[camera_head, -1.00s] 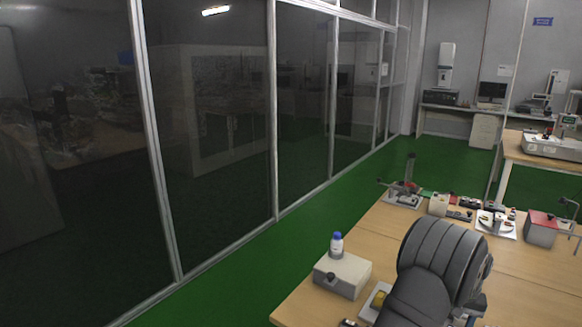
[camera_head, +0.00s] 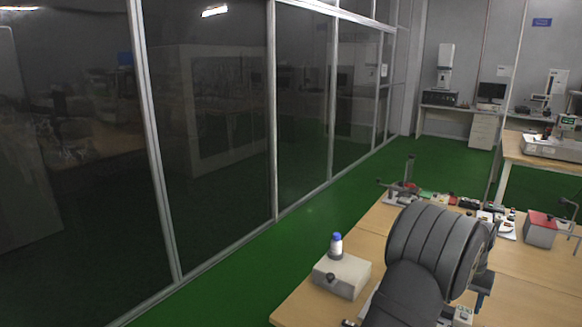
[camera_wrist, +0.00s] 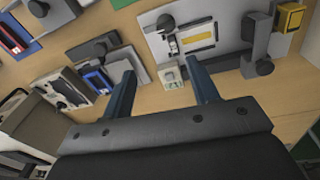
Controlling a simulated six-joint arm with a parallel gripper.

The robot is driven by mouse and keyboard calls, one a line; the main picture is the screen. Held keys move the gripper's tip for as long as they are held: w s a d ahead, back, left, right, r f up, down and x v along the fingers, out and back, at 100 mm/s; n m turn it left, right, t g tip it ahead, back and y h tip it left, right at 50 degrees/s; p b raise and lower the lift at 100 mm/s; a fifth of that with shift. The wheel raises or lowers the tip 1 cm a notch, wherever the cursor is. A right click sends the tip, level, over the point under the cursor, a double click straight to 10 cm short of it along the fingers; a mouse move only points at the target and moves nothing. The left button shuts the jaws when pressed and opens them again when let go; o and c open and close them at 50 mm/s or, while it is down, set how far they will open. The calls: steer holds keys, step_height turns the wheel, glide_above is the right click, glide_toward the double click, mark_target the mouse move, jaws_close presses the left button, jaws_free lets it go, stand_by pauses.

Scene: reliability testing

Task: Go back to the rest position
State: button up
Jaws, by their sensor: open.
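My gripper (camera_wrist: 160,69) shows in the wrist view with its two dark blue fingers spread wide apart. It is open, and nothing is held between the fingers. Beyond them lie the wooden bench top and a small white block (camera_wrist: 170,76), seen in the gap and apart from the fingers. In the head view my dark arm covers the front of the bench, and part of my gripper (camera_head: 482,290) shows at its right side, above the wooden top. The rest of the gripper is hidden there.
A red-topped box (camera_head: 540,229) stands at the right. Test fixtures line the bench's back. In the wrist view, a light plate fixture (camera_wrist: 225,20) lies ahead. Glass partitions stand left.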

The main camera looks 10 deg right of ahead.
step_height(320, 180, down, 7)
steer(key=m+h, duration=0.1)
steer(key=m, duration=0.3)
steer(key=shift+a+f, duration=0.1)
steer(key=shift+a+f+m+h, duration=0.2)
steer(key=shift+f+m+h, duration=0.2)
steer(key=shift+f+m, duration=0.7)
steer(key=shift+f, duration=0.1)
